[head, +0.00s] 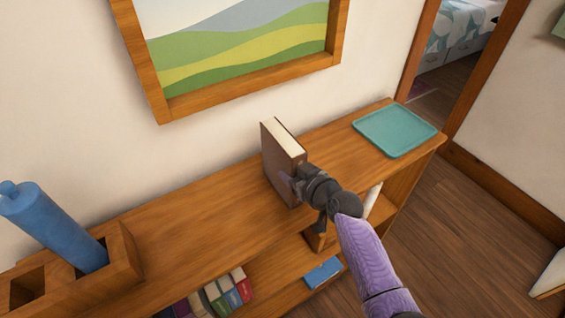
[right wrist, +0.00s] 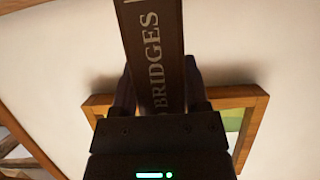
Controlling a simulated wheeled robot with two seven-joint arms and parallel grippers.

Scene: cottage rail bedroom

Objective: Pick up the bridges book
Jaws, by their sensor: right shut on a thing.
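The bridges book (head: 280,158) is a brown, upright book with pale page edges on top, at the shelf's top board in the head view. I cannot tell whether its bottom edge touches the board. Its spine reads "BRIDGES" in the right wrist view (right wrist: 154,50). My right gripper (head: 298,184) is shut on the book near its spine; its two fingers (right wrist: 158,95) lie on either side of the book in the right wrist view. My left gripper is not in view.
The wooden shelf (head: 190,222) has a teal tray (head: 396,130) at its right end and a wooden holder (head: 122,258) with a blue cylinder (head: 52,228) at its left. A framed picture (head: 240,88) hangs above.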

